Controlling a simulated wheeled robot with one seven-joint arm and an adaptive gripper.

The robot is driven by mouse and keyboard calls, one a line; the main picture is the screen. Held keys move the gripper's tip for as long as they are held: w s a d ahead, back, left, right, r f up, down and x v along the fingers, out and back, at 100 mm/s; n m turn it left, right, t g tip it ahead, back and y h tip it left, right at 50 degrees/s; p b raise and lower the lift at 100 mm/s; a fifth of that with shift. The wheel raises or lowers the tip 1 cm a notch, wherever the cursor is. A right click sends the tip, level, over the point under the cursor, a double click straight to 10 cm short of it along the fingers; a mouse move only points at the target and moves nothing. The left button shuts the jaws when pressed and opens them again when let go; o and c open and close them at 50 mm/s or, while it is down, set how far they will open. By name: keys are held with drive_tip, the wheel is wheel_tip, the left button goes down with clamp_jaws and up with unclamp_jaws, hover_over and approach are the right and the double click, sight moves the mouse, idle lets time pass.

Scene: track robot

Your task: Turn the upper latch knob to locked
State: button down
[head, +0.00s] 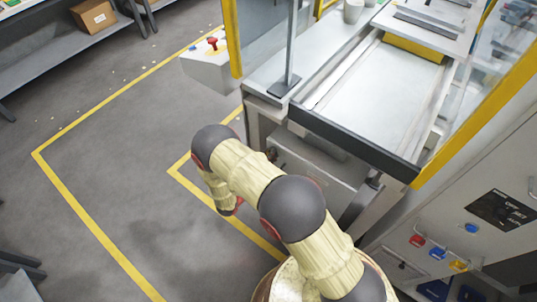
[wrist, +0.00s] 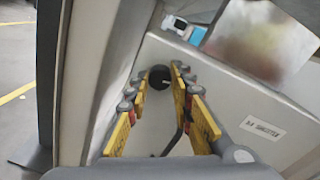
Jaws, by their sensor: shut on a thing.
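In the wrist view a round black knob (wrist: 160,77) stands on a pale grey panel (wrist: 225,105). My gripper (wrist: 162,75) has its yellow-sided fingers on both sides of the knob and is shut on it. The knob's face shows only in part, so its turn position cannot be read. Only one knob shows clearly, and I cannot tell from this view whether it is the upper one.
A label plate (wrist: 263,129) is on the panel, right of the knob. In the head view, the machine's bed (head: 385,85) with a black front edge is above the cabinet (head: 310,165). A control panel (head: 465,220) stands at the right. Yellow-lined floor (head: 110,190) at the left is clear.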

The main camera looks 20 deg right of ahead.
drive_tip(key=shift+w+a+n+g+p, duration=0.15)
drive_tip(key=shift+n+p, duration=0.45)
drive_tip(key=shift+n, duration=1.75)
drive_tip(key=shift+s+d+n+g+p, duration=0.15)
drive_tip(key=shift+n+p, duration=0.45)
drive_tip(key=shift+n, duration=1.8)
drive_tip(key=shift+w+a+n+g+p, duration=0.2)
drive_tip(key=shift+n+p, duration=0.4)
drive_tip(key=shift+n, duration=1.75)
drive_tip(key=c, duration=1.6)
unclamp_jaws()
drive_tip(key=shift+d, duration=0.1)
drive_tip(key=shift+c, duration=0.2)
drive_tip(key=shift+o, duration=0.4)
drive_tip(key=f+v, duration=0.1)
drive_tip(key=v, duration=1.1)
drive_tip(key=shift+r, duration=0.25)
